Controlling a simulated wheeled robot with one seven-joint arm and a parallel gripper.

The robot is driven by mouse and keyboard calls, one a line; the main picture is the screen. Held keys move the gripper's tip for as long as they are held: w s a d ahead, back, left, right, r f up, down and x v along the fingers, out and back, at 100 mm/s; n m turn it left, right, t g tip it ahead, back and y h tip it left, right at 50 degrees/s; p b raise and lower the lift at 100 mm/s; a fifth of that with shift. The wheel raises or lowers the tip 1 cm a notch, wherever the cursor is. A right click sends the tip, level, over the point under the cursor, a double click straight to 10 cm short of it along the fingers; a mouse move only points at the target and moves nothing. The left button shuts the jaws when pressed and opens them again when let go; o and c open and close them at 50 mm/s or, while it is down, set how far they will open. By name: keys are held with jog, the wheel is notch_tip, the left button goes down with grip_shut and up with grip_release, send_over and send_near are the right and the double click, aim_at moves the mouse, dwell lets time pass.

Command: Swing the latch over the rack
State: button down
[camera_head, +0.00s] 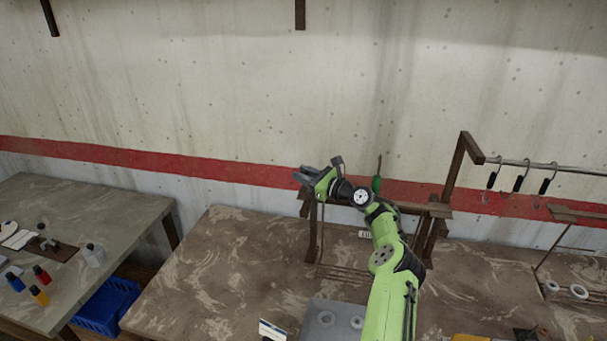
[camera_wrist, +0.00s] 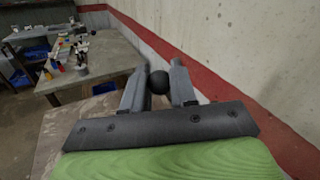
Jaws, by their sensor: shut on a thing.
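My gripper (camera_head: 304,176) is at the left end of the wooden rack (camera_head: 312,236), at about the height of its top. In the wrist view, my gripper (camera_wrist: 159,88) has its two grey fingers closed on a dark round knob (camera_wrist: 158,81), which appears to be the latch's knob. The rest of the latch is hidden; I cannot tell its angle. The rack has wooden posts and a top rail (camera_head: 436,211). A green-handled screwdriver (camera_head: 377,184) stands upright in it, just right of my wrist. My arm covers the middle of the rack.
A hanging rail (camera_head: 570,170) with several hooks is at the right. A grey tray (camera_head: 322,320) lies in front of the rack. The workbench left of the rack (camera_head: 225,265) is clear. The wall with a red stripe (camera_head: 130,160) is close behind.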

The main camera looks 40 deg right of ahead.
jog(key=c, duration=0.9)
grip_release()
jog(key=shift+c, duration=0.2)
jog(key=s+d+b, duration=0.2)
jog(key=s+d, duration=0.1)
jog(key=s, duration=1.2)
jog(key=shift+s+b, duration=0.2)
jog(key=shift+b, duration=0.15)
